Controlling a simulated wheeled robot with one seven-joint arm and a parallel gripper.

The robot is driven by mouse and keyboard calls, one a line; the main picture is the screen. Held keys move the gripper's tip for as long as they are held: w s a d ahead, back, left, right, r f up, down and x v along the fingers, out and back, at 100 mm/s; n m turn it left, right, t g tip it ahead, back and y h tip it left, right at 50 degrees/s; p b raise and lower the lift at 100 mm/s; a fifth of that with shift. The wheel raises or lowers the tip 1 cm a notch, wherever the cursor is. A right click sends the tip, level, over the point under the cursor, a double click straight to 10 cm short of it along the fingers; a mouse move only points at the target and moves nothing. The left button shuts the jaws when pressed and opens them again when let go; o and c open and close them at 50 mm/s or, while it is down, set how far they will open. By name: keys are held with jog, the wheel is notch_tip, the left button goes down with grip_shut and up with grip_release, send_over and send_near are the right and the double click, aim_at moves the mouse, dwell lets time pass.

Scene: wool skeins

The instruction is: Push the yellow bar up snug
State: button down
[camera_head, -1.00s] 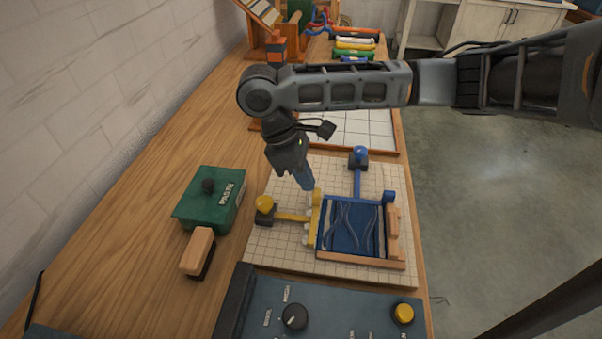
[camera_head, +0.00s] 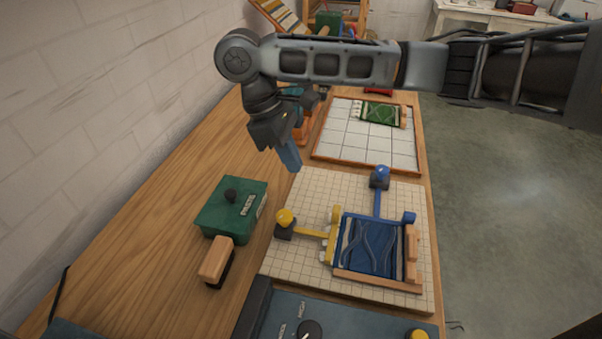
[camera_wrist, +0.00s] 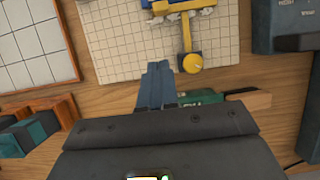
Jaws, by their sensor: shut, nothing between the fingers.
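The yellow bar (camera_head: 333,236) stands upright along the left side of the blue wool piece (camera_head: 369,247), which lies on the gridded board. A yellow rod joins the bar to a yellow knob (camera_head: 285,217) on a dark block to its left. In the wrist view the yellow knob (camera_wrist: 193,63) is ahead and right of the fingers. A blue bar with a blue knob (camera_head: 380,174) stands at the wool's far side. My gripper (camera_head: 293,168) is shut and empty, above the board's far left corner, apart from the bar.
A green box (camera_head: 231,207) and a wooden-handled brush (camera_head: 216,262) lie left of the gridded board (camera_head: 300,262). A white tiled tray (camera_head: 345,150) with a green patterned piece lies beyond. A dark panel with knobs (camera_head: 345,320) is at the front.

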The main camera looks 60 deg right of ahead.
send_near(333, 232)
jog(key=w+d+f, duration=0.1)
jog(key=w+f, duration=0.1)
jog(key=w, duration=0.1)
jog(key=w+d+f, duration=0.1)
jog(key=shift+w+d+b, duration=0.3)
jog(key=shift+d, duration=0.1)
jog(key=s, duration=0.1)
jog(key=s+d+p, duration=0.1)
jog(key=s, duration=0.1)
jog(key=shift+s+d+f, duration=0.1)
jog(key=shift+s+d, duration=0.05)
jog(key=shift+s, duration=0.2)
jog(key=shift+s+d+p, duration=0.2)
jog(key=shift+s+p, duration=0.45)
jog(key=shift+p, duration=0.2)
jog(key=shift+s, duration=0.1)
jog(key=shift+f, duration=0.1)
